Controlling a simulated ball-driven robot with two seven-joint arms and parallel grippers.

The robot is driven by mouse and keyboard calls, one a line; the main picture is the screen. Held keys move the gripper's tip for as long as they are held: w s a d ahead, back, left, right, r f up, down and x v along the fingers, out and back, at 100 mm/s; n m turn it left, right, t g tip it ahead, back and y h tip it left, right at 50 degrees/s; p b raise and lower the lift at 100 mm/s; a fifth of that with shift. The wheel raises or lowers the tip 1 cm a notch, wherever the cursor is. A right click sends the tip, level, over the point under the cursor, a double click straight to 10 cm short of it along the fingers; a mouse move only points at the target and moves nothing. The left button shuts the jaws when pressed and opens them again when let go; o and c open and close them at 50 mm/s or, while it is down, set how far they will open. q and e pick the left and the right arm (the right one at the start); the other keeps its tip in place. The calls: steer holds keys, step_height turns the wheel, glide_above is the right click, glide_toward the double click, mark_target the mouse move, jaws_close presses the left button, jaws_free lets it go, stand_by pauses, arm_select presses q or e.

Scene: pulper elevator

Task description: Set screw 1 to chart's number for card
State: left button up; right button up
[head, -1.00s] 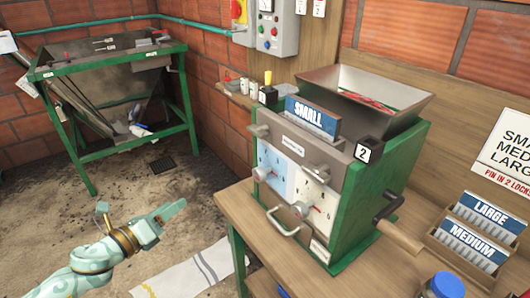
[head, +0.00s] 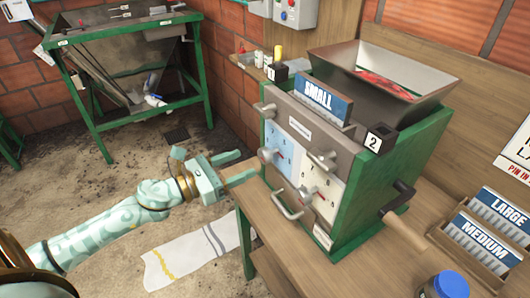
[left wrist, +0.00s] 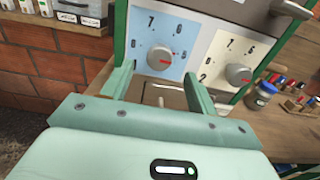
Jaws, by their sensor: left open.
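The green pulper (head: 395,180) stands on the wooden bench with a blue SMALL card (head: 322,105) in its top slot. Its front has a blue dial with a metal screw knob (head: 266,155) on the left, nearer the 1 tag, and a white dial with another knob (head: 304,195) on the right. The left wrist view shows the blue dial's knob (left wrist: 160,57) close up; its exact setting is unclear. My left gripper (head: 245,166) is open and empty, just short of the blue dial; its fingers (left wrist: 165,85) point toward it. The chart (head: 515,150) is cut off.
A bar handle (head: 287,206) sticks out below the dials, and a crank (head: 402,228) at the right side. A holder (head: 480,240) has LARGE and MEDIUM cards. A blue-lidded jar (head: 447,287) stands in front.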

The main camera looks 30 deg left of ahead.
mark_target(261, 156)
arm_select(q)
steer(key=x, duration=0.8)
steer(key=shift+p, duration=0.4)
steer(key=c, duration=1)
